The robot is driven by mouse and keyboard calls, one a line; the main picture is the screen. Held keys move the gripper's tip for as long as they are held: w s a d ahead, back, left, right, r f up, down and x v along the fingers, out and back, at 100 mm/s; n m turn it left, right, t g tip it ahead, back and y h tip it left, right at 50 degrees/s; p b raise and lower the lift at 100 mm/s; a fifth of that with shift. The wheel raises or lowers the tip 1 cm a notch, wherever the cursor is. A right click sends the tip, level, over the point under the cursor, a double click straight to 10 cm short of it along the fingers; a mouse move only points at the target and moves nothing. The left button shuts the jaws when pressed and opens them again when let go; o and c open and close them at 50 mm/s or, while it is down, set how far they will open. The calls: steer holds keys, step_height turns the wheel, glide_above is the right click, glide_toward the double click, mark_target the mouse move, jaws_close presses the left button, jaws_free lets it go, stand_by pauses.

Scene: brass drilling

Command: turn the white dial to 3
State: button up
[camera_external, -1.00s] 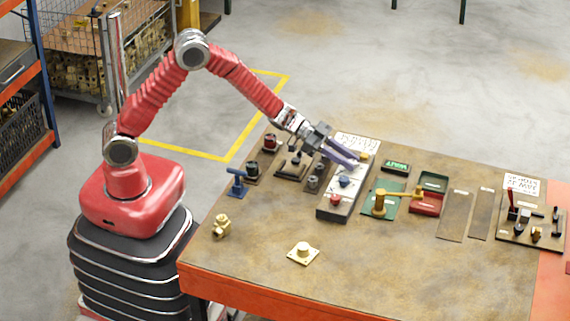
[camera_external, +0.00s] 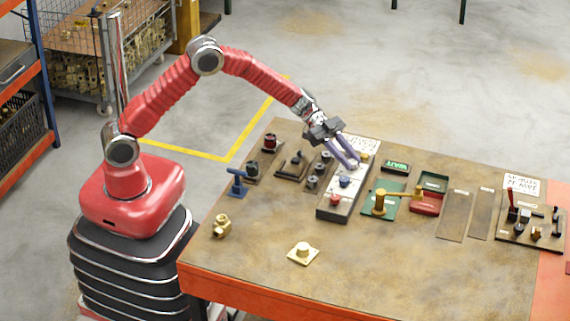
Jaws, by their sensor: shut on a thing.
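A long dark box with a pale top (camera_external: 329,214) carries a row of small coloured dials: red (camera_external: 334,200), blue (camera_external: 345,181) and yellow (camera_external: 364,155). My gripper (camera_external: 354,164) reaches down from the upper left to the gap between the blue and yellow dials. Its purple fingers are shut on what appears to be the white dial there. The fingertips hide that dial, so its pointer and numbers cannot be read.
Dark knobs and switches on plates (camera_external: 252,172) stand left of the box. A brass lever on a green plate (camera_external: 380,203) and a red box (camera_external: 426,204) stand to its right. A knob on a cream plate (camera_external: 303,252) lies in front. The table's front middle is mostly clear.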

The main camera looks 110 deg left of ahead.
stand_by(0.4)
steer(key=o, duration=1)
steer(key=shift+o, duration=0.2)
steer(key=v, duration=1.3)
steer(key=shift+s+a, duration=0.25)
steer(key=shift+a, duration=0.1)
